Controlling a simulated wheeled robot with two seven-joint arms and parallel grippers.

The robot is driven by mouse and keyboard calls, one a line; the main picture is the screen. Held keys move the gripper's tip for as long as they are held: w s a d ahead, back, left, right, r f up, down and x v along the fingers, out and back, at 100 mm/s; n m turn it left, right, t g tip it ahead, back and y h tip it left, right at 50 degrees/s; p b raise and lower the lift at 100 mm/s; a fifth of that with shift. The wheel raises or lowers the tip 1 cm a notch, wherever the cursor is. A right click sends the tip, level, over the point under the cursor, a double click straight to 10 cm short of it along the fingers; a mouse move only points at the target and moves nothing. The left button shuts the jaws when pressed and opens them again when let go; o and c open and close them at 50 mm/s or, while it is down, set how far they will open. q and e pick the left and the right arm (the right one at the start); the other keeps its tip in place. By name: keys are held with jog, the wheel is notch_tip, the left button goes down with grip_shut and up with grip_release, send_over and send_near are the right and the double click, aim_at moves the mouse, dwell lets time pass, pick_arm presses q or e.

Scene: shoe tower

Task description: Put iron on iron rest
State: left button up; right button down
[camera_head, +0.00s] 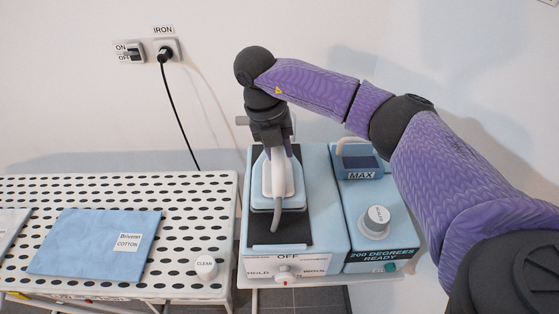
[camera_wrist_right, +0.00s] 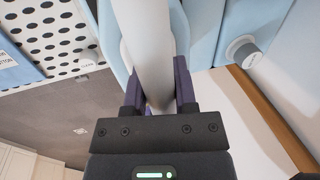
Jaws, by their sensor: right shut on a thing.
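The iron (camera_head: 264,195), light blue with a white and grey handle, is over the dark pad of the iron rest (camera_head: 265,234). The rest is a light blue unit with "OFF", "HOLD" and "DOCK"-like labels on its front. My right gripper (camera_head: 272,140) comes down over the iron from above. In the right wrist view my right gripper (camera_wrist_right: 160,95) is shut on the iron's white handle (camera_wrist_right: 150,50), one finger on each side. I cannot tell whether the iron's base touches the pad. My left gripper is not in view.
A white perforated ironing board (camera_head: 185,205) stands at left with a blue cloth (camera_head: 95,242) labelled COTTON and a CLEAR knob (camera_head: 206,267). A blue unit with a dial (camera_head: 376,219) stands right of the rest. A wall switch (camera_head: 132,55) and plugged cord are behind.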

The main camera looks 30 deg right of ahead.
aim_at(267, 164)
jog(key=x, duration=0.2)
jog(key=shift+w+a+f, duration=0.1)
jog(key=shift+a+f, duration=0.05)
jog(key=shift+f, duration=0.25)
jog(key=shift+r, duration=0.1)
jog(key=shift+c, duration=2)
grip_release()
jog(key=p+v, duration=0.2)
jog(key=v, duration=1)
